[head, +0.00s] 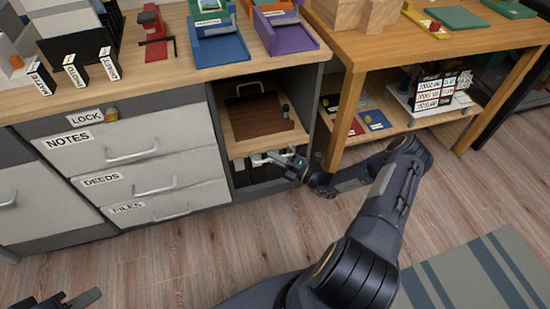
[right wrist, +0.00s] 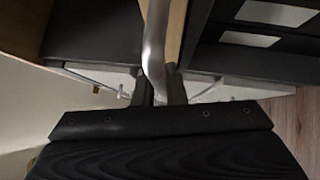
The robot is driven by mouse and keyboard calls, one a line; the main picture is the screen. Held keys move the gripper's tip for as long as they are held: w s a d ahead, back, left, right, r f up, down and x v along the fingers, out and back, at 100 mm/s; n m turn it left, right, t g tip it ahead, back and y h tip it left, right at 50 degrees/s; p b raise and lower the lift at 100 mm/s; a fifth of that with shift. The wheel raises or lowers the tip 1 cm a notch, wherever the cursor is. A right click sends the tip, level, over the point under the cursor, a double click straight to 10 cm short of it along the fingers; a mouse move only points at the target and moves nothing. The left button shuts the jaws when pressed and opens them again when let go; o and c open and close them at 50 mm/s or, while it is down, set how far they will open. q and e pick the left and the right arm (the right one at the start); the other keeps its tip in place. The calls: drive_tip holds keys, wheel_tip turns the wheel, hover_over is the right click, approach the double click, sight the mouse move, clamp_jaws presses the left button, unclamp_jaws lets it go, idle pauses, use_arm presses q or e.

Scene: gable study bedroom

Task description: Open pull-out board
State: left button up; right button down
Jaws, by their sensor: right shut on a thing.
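The pull-out board (head: 238,148) is a light wooden board in the open bay of the grey cabinet, with a dark brown panel (head: 258,115) lying on it. A silver bar handle (head: 257,161) is on its front edge. My right gripper (head: 281,161) is at the right part of this handle. In the right wrist view the handle (right wrist: 153,40) runs between the fingers of my right gripper (right wrist: 163,92), which are shut on it, and the board's wooden edge (right wrist: 175,35) shows beside it. Part of my left gripper (head: 65,300) shows at the bottom left, away from the cabinet; its jaws are unclear.
Grey drawers labelled NOTES (head: 120,142), DEEDS (head: 140,181) and FILES (head: 155,208) stand shut left of the bay. Dark files (head: 262,178) sit below the board. A wooden table leg (head: 347,120) stands close on the right. The floor (head: 200,260) in front is clear.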

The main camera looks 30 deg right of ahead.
drive_tip(key=s+a+p, duration=0.2)
drive_tip(key=s+a, duration=0.1)
drive_tip(key=s, duration=1.1)
drive_tip(key=s+a+p, duration=0.1)
drive_tip(key=s+a, duration=0.3)
drive_tip(key=s, duration=1.1)
drive_tip(key=shift+s+p, duration=0.3)
drive_tip(key=shift+p, duration=0.05)
drive_tip(key=c, duration=1.5)
unclamp_jaws()
drive_tip(key=v, duration=0.7)
drive_tip(key=shift+s+d, duration=0.2)
drive_tip(key=shift+s, duration=0.15)
